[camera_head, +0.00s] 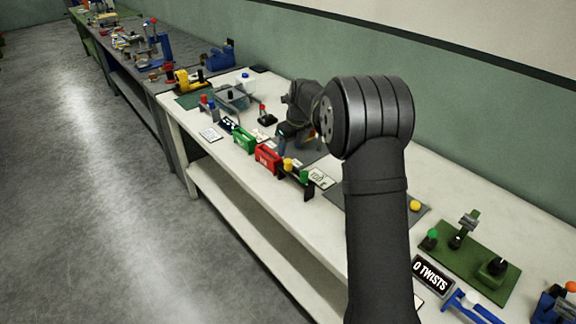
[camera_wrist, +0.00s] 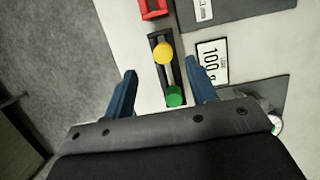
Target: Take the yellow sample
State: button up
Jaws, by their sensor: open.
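The yellow sample (camera_wrist: 163,53) is a small round-topped piece in a narrow dark holder (camera_wrist: 153,40), with a green sample (camera_wrist: 174,96) beside it in the same holder. In the head view the yellow sample (camera_head: 288,164) stands at the bench's front edge, left of the green one (camera_head: 304,177). My gripper (camera_wrist: 160,70) is open and empty. Its blue fingers lie on either side of the holder as seen from the wrist, with the yellow piece near the line between the tips. How far above it they are, I cannot tell. In the head view my arm partly hides the gripper.
A red box (camera_head: 268,159) and a green box (camera_head: 244,139) stand in a row left of the holder. Another yellow round piece (camera_head: 415,206) sits further right. Open floor (camera_head: 110,200) lies in front of the bench.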

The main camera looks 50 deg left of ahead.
aim_at(288, 161)
jog(key=shift+d+x, duration=0.2)
jog(key=shift+x, duration=1.45)
jog(key=shift+d+x, duration=0.15)
jog(key=shift+x, duration=1.5)
jog(key=shift+w+f, duration=0.15)
jog(key=c, duration=1.1)
jog(key=shift+o, duration=0.2)
